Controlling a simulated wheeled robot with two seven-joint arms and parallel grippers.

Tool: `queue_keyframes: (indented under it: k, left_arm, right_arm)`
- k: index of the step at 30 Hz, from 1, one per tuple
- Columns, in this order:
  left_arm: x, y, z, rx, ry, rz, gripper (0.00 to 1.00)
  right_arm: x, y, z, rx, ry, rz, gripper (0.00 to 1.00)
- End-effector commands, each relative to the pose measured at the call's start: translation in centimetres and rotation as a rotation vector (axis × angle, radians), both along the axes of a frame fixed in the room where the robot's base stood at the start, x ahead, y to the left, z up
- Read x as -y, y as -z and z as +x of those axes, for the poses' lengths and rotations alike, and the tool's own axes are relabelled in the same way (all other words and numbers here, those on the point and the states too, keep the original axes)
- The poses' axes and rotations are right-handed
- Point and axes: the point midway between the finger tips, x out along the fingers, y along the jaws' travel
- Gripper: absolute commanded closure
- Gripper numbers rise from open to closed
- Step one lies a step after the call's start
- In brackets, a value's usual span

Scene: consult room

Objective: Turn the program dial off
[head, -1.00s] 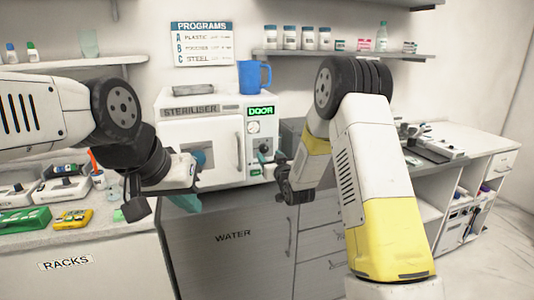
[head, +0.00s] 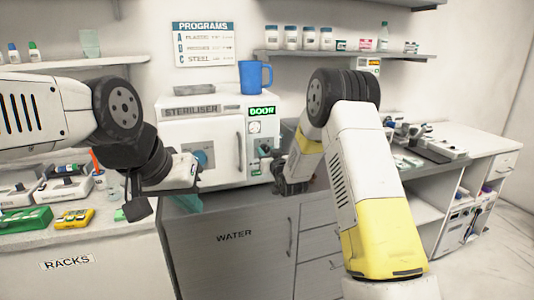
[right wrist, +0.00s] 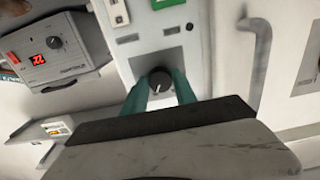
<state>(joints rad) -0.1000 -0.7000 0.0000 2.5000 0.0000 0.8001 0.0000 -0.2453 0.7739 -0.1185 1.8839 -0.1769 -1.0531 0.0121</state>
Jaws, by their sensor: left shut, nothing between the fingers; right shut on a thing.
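The white steriliser (head: 181,131) stands on the counter. Its program dial (right wrist: 160,80), a dark round knob with a light mark, is on the panel beside the door handle (right wrist: 258,60). My right gripper (right wrist: 161,88) has its teal fingers on either side of the dial, shut on it. In the head view the right gripper (head: 272,160) is at the panel and partly covers the dial (head: 264,150). My left gripper (head: 192,172) is shut and empty in front of the steriliser door. Which setting the dial points to is too small to read.
A blue mug (head: 254,77) stands on top of the steriliser, below the programs chart (head: 203,44). A green tray (head: 24,219) and a yellow item (head: 74,218) lie on the left counter. A device with a red display (right wrist: 50,54) is close to the right gripper.

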Motion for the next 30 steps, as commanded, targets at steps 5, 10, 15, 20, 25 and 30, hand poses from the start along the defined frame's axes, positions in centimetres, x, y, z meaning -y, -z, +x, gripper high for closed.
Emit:
queue_keyframes:
  k: [5, 10, 15, 20, 25, 30]
  left_arm:
    - [0.00, 0.00, 0.00, 0.000, 0.000, 0.000, 1.00]
    - [0.00, 0.00, 0.00, 0.000, 0.000, 0.000, 1.00]
    - [0.00, 0.00, 0.00, 0.000, 0.000, 0.000, 1.00]
    - [0.00, 0.00, 0.00, 0.000, 0.000, 0.000, 1.00]
    - [0.00, 0.00, 0.00, 0.000, 0.000, 0.000, 1.00]
    - [0.00, 0.00, 0.00, 0.000, 0.000, 0.000, 1.00]
  right_arm:
    - [0.02, -0.01, 0.00, 0.004, 0.000, -0.012, 1.00]
    - [-0.02, -0.01, -0.02, 0.021, 0.000, -0.065, 1.00]
    - [-0.01, -0.01, -0.01, 0.055, 0.000, -0.168, 1.00]
    - [0.02, 0.00, 0.00, 0.098, -0.001, -0.302, 1.00]
    - [0.03, 0.00, 0.00, 0.148, -0.001, -0.456, 1.00]
    - [0.03, -0.02, 0.00, 0.198, -0.001, -0.611, 1.00]
